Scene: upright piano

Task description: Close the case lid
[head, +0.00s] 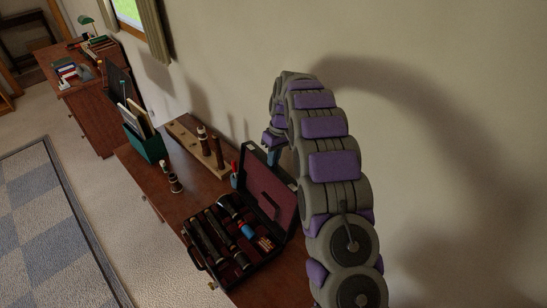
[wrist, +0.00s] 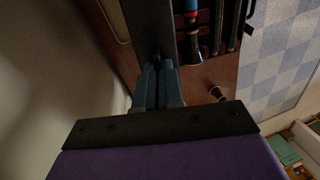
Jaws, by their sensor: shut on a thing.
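The instrument case (head: 196,262) lies open on the brown wooden surface, with dark instrument pieces (head: 208,238) in its base. Its lid (head: 270,196) stands raised at the back, dark outside with a reddish lining. My gripper (head: 273,156) is at the lid's upper edge, partly hidden by my arm. In the wrist view my gripper (wrist: 155,85) has its blue-grey fingers shut on the dark lid edge (wrist: 152,35). Instrument pieces (wrist: 217,25) show in the case to the right of the lid there.
A wooden peg stand (head: 192,148) with upright instrument parts is behind the case. A green file box (head: 146,143) is farther left. The wall (head: 440,130) is close behind. A checkered rug (head: 50,225) lies on the floor.

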